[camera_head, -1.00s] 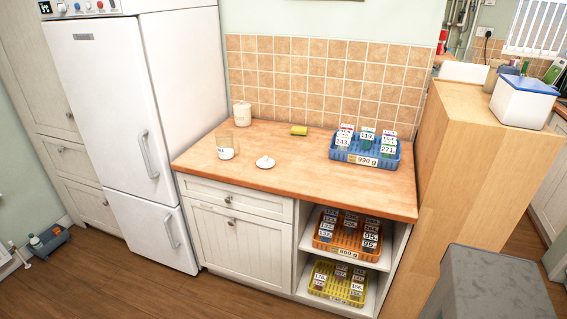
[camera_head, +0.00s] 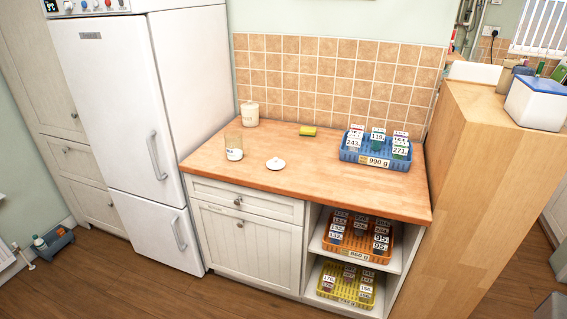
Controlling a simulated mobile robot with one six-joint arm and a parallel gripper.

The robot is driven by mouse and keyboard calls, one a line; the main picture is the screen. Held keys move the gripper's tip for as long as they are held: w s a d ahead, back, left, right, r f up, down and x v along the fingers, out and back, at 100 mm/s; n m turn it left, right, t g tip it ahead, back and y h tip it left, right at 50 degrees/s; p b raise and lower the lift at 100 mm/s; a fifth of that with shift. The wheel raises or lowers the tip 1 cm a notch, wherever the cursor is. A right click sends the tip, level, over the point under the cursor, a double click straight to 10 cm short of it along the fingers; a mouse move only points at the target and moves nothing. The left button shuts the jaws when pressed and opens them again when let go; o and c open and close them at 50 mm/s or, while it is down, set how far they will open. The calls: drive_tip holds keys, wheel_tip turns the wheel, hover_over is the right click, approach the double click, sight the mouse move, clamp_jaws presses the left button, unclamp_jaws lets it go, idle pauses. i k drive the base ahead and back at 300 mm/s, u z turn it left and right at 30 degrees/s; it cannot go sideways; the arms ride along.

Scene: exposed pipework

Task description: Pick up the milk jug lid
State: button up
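A small white lid (camera_head: 275,164) with a knob on top lies on the wooden countertop (camera_head: 300,186), near its front edge. It appears to be the milk jug lid. A clear glass jug (camera_head: 234,147) with white contents and a label stands to its left, its top open. The lid and the jug are apart. My gripper is not in view.
A white canister (camera_head: 250,114) and a yellow sponge (camera_head: 308,131) are at the back. A blue basket (camera_head: 376,155) of labelled items sits at the right. Orange (camera_head: 358,245) and yellow (camera_head: 346,287) baskets fill shelves below. A fridge (camera_head: 145,130) stands left. Floor in front is clear.

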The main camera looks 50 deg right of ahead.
sight(275, 164)
drive_tip(key=i, duration=1)
drive_tip(key=z, duration=0.05)
